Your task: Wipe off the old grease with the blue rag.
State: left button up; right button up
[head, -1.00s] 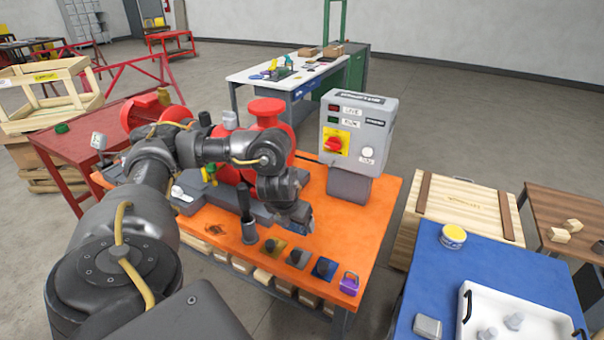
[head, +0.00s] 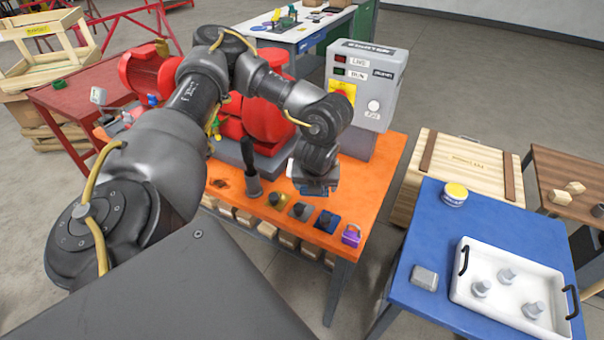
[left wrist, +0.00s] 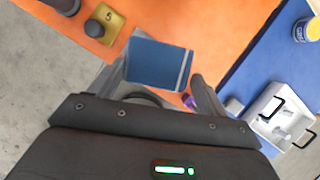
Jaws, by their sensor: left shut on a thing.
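The blue rag (left wrist: 158,62) is a flat, folded blue piece with a pale stripe near one edge. My left gripper (left wrist: 160,84) is shut on it; one finger shows on each side of the rag in the left wrist view. In the head view my left gripper (head: 316,182) hangs over the front right of the orange skid top (head: 372,180), with a sliver of blue under it. I cannot tell whether the rag touches the top. A dark patch (head: 222,184) lies on the orange top at the left; I cannot tell whether it is grease. My right gripper is not in view.
A black upright handle (head: 252,180), several knobs on coloured plates and a purple padlock (head: 351,235) line the skid's front. The grey control box (head: 366,85) and red pump (head: 262,115) stand behind. A blue table (head: 500,228) holds a yellow-lidded tub (head: 455,194) and white tray (head: 512,318).

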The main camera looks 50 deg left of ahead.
pick_arm(q)
jog(key=s+d+r+n+g+h, duration=0.1)
jog(key=d+r+n+g, duration=0.3)
jog(key=d+n, duration=0.5)
jog(key=s+d+r+n+g+h+b, duration=0.1)
jog(key=d+r+n+g, duration=0.3)
jog(key=n, duration=1.4)
jog(key=d+r+h, duration=0.1)
jog(key=d, duration=0.3)
jog(key=shift+d+r+n, duration=0.3)
jog(key=shift+d, duration=0.05)
